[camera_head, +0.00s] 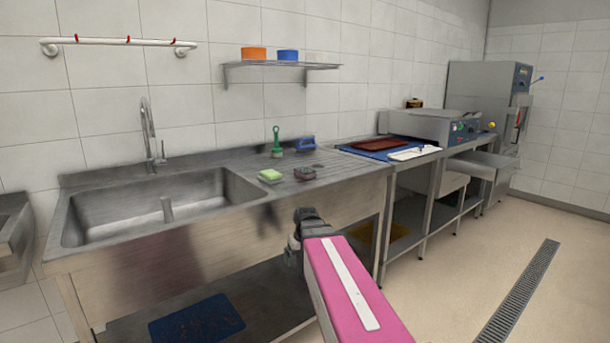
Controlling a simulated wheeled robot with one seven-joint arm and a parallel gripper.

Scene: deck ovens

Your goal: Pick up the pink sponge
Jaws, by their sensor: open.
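A small dark sponge with a dull pinkish tint (304,174) lies on the ribbed steel drainboard, right of the sink bowl. It is the only sponge here that could be the pink one. A light green sponge (270,176) lies just left of it, apart from it. My arm, with a pink link, reaches up from the bottom of the view. My gripper (294,243) is at its dark far end, in front of the sink unit's front edge and nearer to me than the sponges. It is open and holds nothing that I can see; its fingers are small and partly hidden.
A green-handled brush (277,143) and a blue item (305,143) stand behind the sponges. The sink bowl (165,210) with its tap (151,137) is on the left. Right of the drainboard, a counter bears a blue mat (352,152) and a dark red tray (381,143). The floor at right is clear.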

